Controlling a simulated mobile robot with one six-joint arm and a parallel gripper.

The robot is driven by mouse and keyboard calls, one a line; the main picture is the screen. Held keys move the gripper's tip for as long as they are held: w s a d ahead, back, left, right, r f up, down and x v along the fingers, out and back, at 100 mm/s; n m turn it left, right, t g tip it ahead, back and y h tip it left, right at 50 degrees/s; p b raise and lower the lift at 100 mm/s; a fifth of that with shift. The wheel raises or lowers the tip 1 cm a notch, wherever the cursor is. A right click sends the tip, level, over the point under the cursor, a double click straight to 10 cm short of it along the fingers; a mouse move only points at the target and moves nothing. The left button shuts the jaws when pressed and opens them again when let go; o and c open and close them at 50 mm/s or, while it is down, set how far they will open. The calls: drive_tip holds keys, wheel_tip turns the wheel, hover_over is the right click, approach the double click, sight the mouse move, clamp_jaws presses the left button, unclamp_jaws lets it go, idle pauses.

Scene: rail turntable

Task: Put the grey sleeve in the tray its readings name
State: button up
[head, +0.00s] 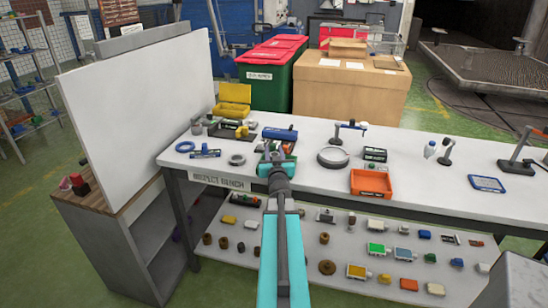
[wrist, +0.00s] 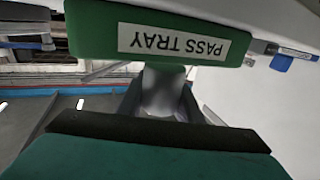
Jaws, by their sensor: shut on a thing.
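My gripper (head: 276,160) is over the bench, near the middle. In the wrist view it is shut on a blurred grey piece (wrist: 162,92), which looks like the grey sleeve. The green pass tray, labelled "PASS TRAY" (wrist: 172,42), shows upside down close beyond the piece. Whether the piece is inside the tray or above it I cannot tell. In the head view my gripper hides the sleeve and most of the tray. An orange tray (head: 371,184) stands to the right at the bench's front edge. A yellow open container (head: 233,98) stands at the back left.
On the white bench (head: 440,185), a blue measuring tool (head: 205,153) and a grey ring (head: 237,160) lie left of my gripper. A round dish (head: 333,158), a gauge stand (head: 350,130) and a blue-framed tablet (head: 487,184) are to the right. The lower shelf (head: 300,262) holds many small parts.

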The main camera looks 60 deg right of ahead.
drive_tip(key=shift+w+d, duration=0.15)
drive_tip(key=shift+d, duration=0.2)
drive_tip(key=shift+d+f, duration=0.1)
drive_tip(key=shift+f, duration=0.2)
wheel_tip(320, 180, down, 3)
drive_tip(key=b, duration=0.3)
drive_tip(key=shift+r, duration=0.15)
drive_tip(key=shift+w, duration=0.1)
